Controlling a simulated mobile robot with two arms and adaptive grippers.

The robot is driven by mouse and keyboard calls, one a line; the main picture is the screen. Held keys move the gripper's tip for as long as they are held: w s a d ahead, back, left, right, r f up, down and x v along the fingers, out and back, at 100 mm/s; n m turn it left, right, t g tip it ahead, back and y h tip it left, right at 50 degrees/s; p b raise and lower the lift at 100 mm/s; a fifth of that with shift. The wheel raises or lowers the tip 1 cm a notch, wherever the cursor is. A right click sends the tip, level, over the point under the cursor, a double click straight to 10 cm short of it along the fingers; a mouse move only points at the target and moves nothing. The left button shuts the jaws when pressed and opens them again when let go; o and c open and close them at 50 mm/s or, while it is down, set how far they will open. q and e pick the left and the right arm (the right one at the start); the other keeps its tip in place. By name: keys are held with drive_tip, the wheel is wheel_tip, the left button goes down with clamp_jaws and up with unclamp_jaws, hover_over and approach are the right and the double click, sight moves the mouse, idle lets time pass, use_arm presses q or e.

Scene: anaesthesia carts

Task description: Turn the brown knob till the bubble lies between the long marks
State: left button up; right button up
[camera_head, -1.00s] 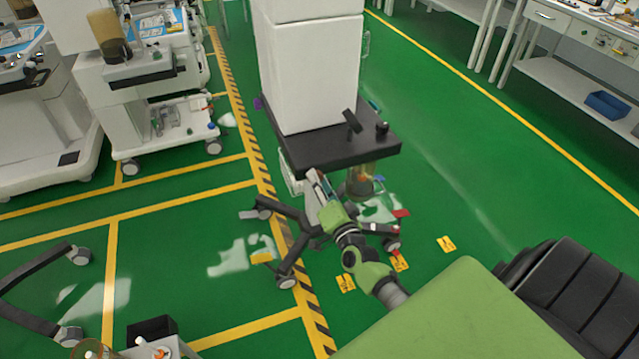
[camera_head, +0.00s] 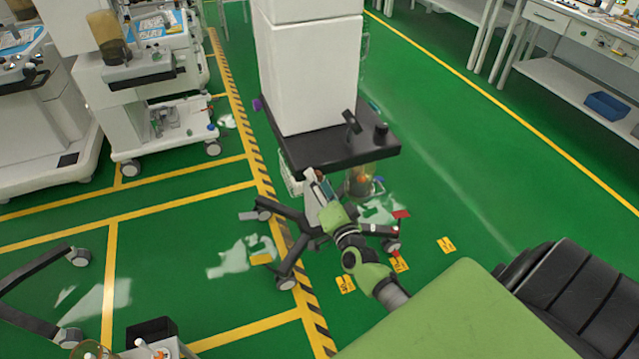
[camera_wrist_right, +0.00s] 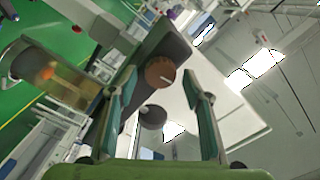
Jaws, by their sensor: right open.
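The brown knob (camera_wrist_right: 160,72), round with a pale line on its face, shows in the right wrist view on the dark underside of the cart's black shelf (camera_head: 330,150). My right gripper (camera_wrist_right: 161,76) is open, with its two green-grey fingers apart on either side of the knob in the picture; I cannot tell whether either touches it. In the head view my right gripper (camera_head: 316,184) is under the shelf's front edge, and the knob is hidden. I cannot make out a bubble or long marks. My left gripper is not in view.
A second, grey-brown knob (camera_wrist_right: 152,116) shows below the brown one in the wrist view. A clear canister with an orange item (camera_wrist_right: 62,76) hangs to the left. The cart's dark wheeled legs (camera_head: 290,250) spread on the floor beneath. Open green floor lies to the right.

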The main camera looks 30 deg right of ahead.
drive_tip(key=shift+s, duration=0.15)
drive_tip(key=v, duration=1.1)
drive_tip(key=shift+s, duration=0.35)
drive_tip(key=shift+f, duration=0.1)
drive_tip(key=s+a+f+n+g+y, duration=0.1)
drive_tip(key=s+a+f+n+g, duration=0.25)
drive_tip(key=f, duration=0.65)
drive_tip(key=s+a+f+n+g+y, duration=0.2)
drive_tip(key=s+a+f, duration=0.15)
drive_tip(key=f, duration=0.65)
drive_tip(key=s+a+f+n+g+y, duration=0.1)
drive_tip(key=s+a+f+n+g, duration=0.3)
drive_tip(key=f, duration=0.6)
drive_tip(key=s+f+n+g, duration=0.2)
drive_tip(key=s+f, duration=0.3)
drive_tip(key=s, duration=0.4)
drive_tip(key=s+f+n+g, duration=0.2)
drive_tip(key=s+f, duration=0.4)
drive_tip(key=s, duration=0.4)
drive_tip(key=s+f+n+g, duration=0.2)
drive_tip(key=s+f, duration=0.3)
drive_tip(key=s, duration=0.4)
drive_tip(key=shift+s+a+f+n+g, duration=0.2)
drive_tip(key=shift+f+n+g, duration=0.15)
drive_tip(key=shift+g, duration=0.1)
drive_tip(key=shift+r, duration=0.1)
